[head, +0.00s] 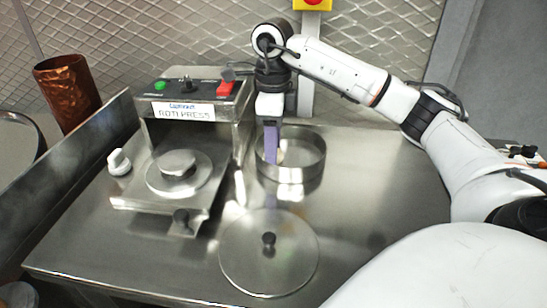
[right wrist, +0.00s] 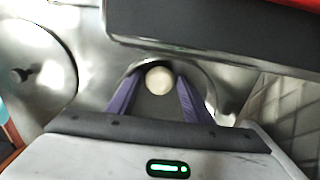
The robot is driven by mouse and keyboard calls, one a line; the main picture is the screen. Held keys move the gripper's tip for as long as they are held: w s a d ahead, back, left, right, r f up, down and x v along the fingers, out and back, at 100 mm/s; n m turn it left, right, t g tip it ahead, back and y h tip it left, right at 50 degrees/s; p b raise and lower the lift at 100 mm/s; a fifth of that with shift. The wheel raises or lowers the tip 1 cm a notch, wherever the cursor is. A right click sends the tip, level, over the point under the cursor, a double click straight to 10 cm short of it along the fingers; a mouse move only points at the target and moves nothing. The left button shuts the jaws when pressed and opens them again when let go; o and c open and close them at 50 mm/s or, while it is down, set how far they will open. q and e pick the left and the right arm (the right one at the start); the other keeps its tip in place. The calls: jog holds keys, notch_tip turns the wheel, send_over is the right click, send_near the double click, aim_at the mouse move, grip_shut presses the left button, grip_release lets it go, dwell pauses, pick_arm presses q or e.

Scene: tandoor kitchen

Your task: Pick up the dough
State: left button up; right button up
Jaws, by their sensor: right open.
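The dough is a pale round ball (right wrist: 159,79) in the right wrist view, lying in the round steel pan (head: 305,173). In the head view the dough is mostly hidden behind the purple fingers. My right gripper (head: 271,158) points down into the pan, with its fingers inside the rim. In the right wrist view its two purple fingers (right wrist: 158,88) are spread apart, with the dough showing between their tips. I cannot tell whether either finger touches it. My left gripper is not in view.
The roti press (head: 193,112) stands just left of the pan, close to my right gripper. A round steel lid (head: 245,262) with a black knob lies in front. A copper vessel (head: 68,92) stands at the far left. The table's right side is clear.

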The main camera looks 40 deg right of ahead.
jog(key=c, duration=0.4)
jog(key=shift+c, duration=0.2)
jog(key=shift+r, duration=0.15)
